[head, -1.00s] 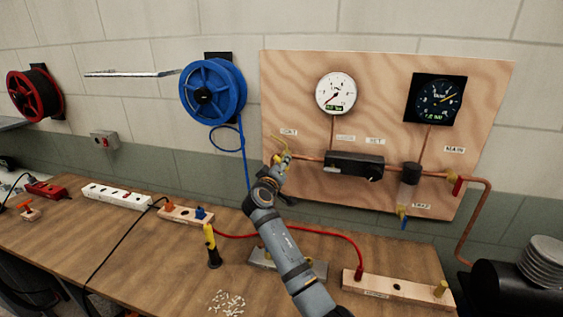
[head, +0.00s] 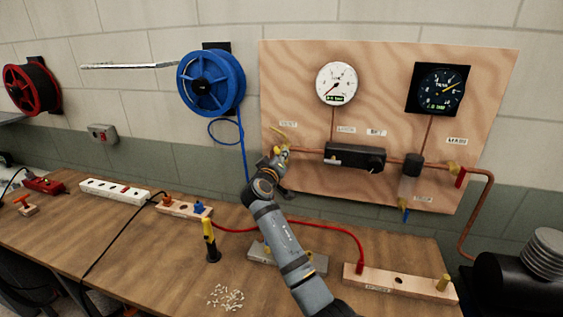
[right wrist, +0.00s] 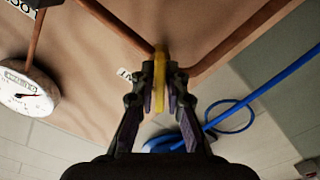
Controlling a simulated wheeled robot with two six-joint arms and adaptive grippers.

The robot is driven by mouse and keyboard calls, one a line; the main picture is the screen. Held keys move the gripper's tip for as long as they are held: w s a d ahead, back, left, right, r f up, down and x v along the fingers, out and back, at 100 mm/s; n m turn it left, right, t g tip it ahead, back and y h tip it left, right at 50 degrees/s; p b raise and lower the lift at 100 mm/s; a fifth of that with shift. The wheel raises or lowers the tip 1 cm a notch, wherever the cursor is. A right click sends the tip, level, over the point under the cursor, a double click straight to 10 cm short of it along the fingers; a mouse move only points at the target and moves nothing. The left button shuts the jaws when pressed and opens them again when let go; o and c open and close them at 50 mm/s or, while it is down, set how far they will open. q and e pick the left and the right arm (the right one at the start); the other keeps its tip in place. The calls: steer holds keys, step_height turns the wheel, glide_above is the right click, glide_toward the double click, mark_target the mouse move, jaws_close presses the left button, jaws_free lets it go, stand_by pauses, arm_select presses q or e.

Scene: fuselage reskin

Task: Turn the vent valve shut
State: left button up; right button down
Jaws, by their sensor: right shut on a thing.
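The vent valve's yellow handle (head: 280,135) is at the left end of the copper pipe on the plywood board, just below a small white label. My right gripper (head: 279,153) is at this valve. In the right wrist view, the fingers (right wrist: 161,85) are shut on the yellow handle (right wrist: 160,62), which stands between them like a thin upright bar. My gripper partly hides the valve body, and I cannot read the handle's exact angle. My left gripper is not in view.
The plywood board (head: 470,90) also carries a white gauge (head: 337,83), a dark gauge (head: 441,89), a black regulator (head: 354,157) and a red-handled valve (head: 460,178). A blue hose reel (head: 211,83) hangs to the left. A yellow-black screwdriver (head: 210,240) stands on the bench.

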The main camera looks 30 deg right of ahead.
steer(key=m+b, duration=0.2)
steer(key=b, duration=0.1)
steer(key=m+b, duration=0.2)
steer(key=b, duration=0.1)
steer(key=m+b, duration=0.2)
steer(key=b, duration=0.2)
steer(key=shift+f, duration=0.35)
steer(key=shift+r+m+b, duration=0.25)
steer(key=shift+m+b, duration=0.85)
steer(key=shift+b, duration=0.05)
steer(key=c, duration=1.4)
jaws_free()
steer(key=shift+r, duration=0.1)
steer(key=shift+c, duration=0.2)
steer(key=shift+a, duration=0.1)
steer(key=v, duration=1.2)
